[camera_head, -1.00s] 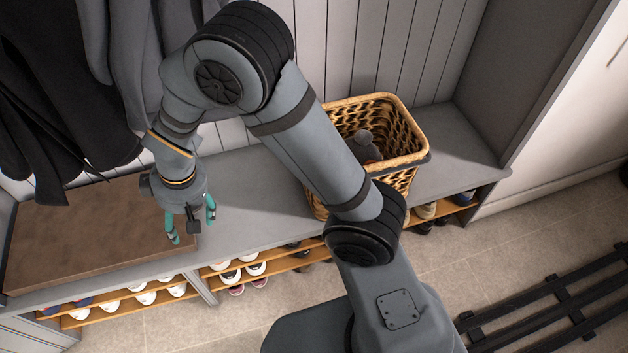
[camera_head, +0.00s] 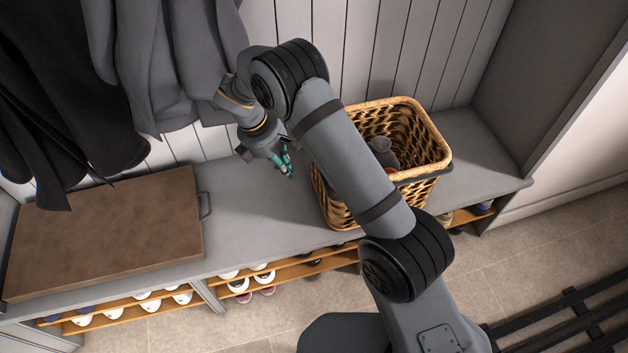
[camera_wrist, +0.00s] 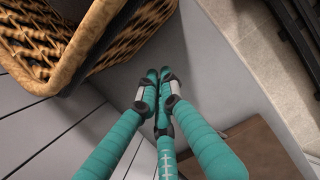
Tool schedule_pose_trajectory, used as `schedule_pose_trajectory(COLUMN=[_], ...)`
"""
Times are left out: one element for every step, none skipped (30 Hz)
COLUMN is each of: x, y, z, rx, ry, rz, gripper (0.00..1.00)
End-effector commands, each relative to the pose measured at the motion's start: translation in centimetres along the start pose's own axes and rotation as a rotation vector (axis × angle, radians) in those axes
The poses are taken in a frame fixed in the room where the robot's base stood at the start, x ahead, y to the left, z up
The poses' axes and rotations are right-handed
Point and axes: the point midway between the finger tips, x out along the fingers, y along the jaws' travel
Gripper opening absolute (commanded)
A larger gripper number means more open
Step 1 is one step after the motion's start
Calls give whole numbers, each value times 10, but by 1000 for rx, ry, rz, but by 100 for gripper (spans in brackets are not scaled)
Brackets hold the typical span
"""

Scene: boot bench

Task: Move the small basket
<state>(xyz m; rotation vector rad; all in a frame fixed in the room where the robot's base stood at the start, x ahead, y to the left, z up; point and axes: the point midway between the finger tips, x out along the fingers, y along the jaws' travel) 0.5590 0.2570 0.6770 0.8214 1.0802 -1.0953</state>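One wicker basket (camera_head: 441,150) stands on the grey bench, right of centre in the head view. My forearm covers part of its left side. My gripper (camera_head: 288,163) hangs above the bench, left of the basket and apart from it. Its teal fingers come together at the tips with nothing visible between them. In the wrist view the fingertips (camera_wrist: 158,82) point toward bare bench, and the basket's rim and woven wall (camera_wrist: 125,30) fill the upper left.
A dark grey item (camera_head: 383,152) sits inside the basket. A brown-topped box with a handle (camera_head: 110,225) lies on the bench at left. Coats (camera_head: 165,60) hang above it. Shoes (camera_head: 240,284) fill shelves below. The bench (camera_head: 255,215) between box and basket is clear.

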Motion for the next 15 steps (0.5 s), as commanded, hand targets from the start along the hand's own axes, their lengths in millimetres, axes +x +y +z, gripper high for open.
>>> schedule_pose_trajectory(x=[2, 4, 7, 10, 14, 20, 25, 31, 38, 45, 51, 60, 67, 73, 81], y=[0, 0, 0, 0, -1, -1, -1, -1, -1, -1, -1, -1, -1, -1, -1], z=[0, 0, 0, 0, 0, 0, 0, 0, 0, 0, 0, 0, 0, 0, 0], rx=[-20, -27, -33, -34, -34, -34, -34, -34, -33, -33, -34, -33, -32, -32, -32], ry=[0, 0, 0, 0, 0, 0, 0, 0, 0, 0, 0, 0, 0, 0, 1], rz=[0, -1, -1, -2, -3, -3, -3, -4, -4, -4, -4, -4, -4, -4, -4], gripper=[0, 0, 0, 0, 0, 0, 0, 0, 0, 0, 0, 0, 0, 0, 0])
